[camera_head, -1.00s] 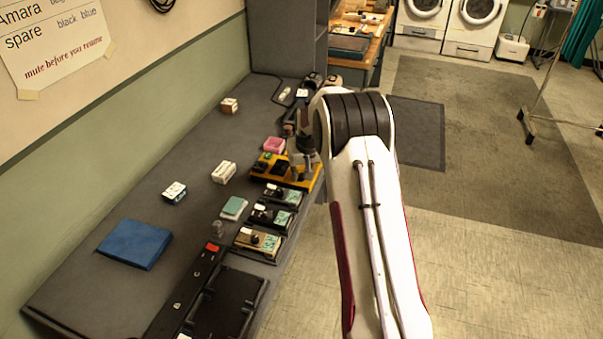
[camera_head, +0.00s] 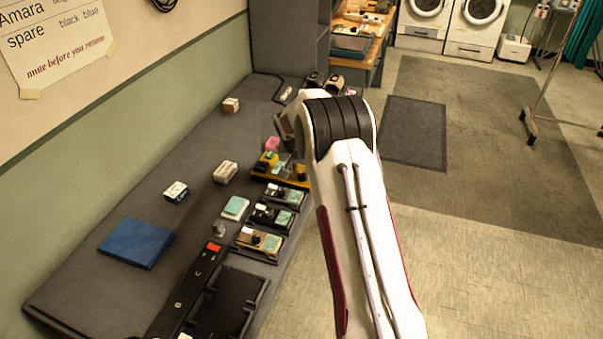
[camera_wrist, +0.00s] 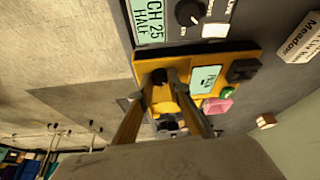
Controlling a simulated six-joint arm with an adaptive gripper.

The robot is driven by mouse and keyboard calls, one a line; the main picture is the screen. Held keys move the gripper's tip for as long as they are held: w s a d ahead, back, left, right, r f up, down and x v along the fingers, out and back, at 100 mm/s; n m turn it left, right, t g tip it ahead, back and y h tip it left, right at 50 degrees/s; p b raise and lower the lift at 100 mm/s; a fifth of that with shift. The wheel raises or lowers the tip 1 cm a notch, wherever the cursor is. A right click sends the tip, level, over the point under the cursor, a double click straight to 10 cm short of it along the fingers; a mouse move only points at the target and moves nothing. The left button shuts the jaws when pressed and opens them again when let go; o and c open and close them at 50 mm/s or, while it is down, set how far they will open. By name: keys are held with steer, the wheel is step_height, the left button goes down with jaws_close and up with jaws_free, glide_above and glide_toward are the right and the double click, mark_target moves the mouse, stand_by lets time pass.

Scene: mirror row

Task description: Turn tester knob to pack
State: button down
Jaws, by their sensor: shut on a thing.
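The yellow tester (camera_head: 262,171) sits on the grey bench in the row of boxes, partly hidden by my arm in the head view. In the wrist view the tester (camera_wrist: 188,62) fills the middle, with a mint label (camera_wrist: 207,79), a black block and a green button on it. I cannot make out the knob's pointer or a pack mark.
A pink block (camera_head: 272,143) is close beside the tester. Several pedal-like boxes (camera_head: 272,215) stand in line towards the front. A white box (camera_head: 225,171) and a blue mat (camera_head: 136,244) lie to the left. The bench's right edge is close.

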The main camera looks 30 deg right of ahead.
steer(key=shift+a+m, duration=0.1)
steer(key=shift+m, duration=0.6)
steer(key=c, duration=1.9)
jaws_free()
steer(key=shift+r, duration=0.1)
steer(key=v, duration=1.2)
steer(key=shift+a, duration=0.15)
steer(key=shift+w, duration=0.15)
